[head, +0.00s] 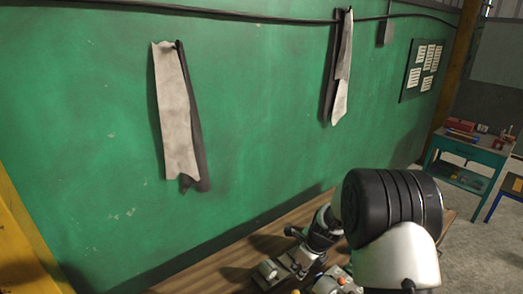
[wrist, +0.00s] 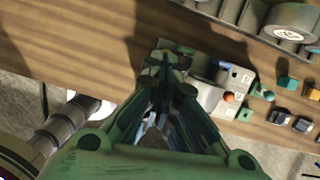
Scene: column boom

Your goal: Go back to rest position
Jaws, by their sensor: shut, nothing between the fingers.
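My gripper (wrist: 166,62) shows in the wrist view, pointing down over the wooden bench, with its green fingers together and nothing visible between them. Its tips overlap a pale grey control box (wrist: 208,98) with an orange button; I cannot tell whether they touch it. In the head view my arm reaches in from the lower right over the bench, and my own large black joint hides much of that area. The gripper's fingers cannot be made out clearly there.
The wooden bench (head: 232,250) runs along a green wall (head: 100,110) where two cloths (head: 174,110) (head: 343,65) hang. Small coloured blocks (wrist: 288,82) lie right of the box. A grey round part (wrist: 290,22) is at upper right. A green table (head: 466,160) stands far right.

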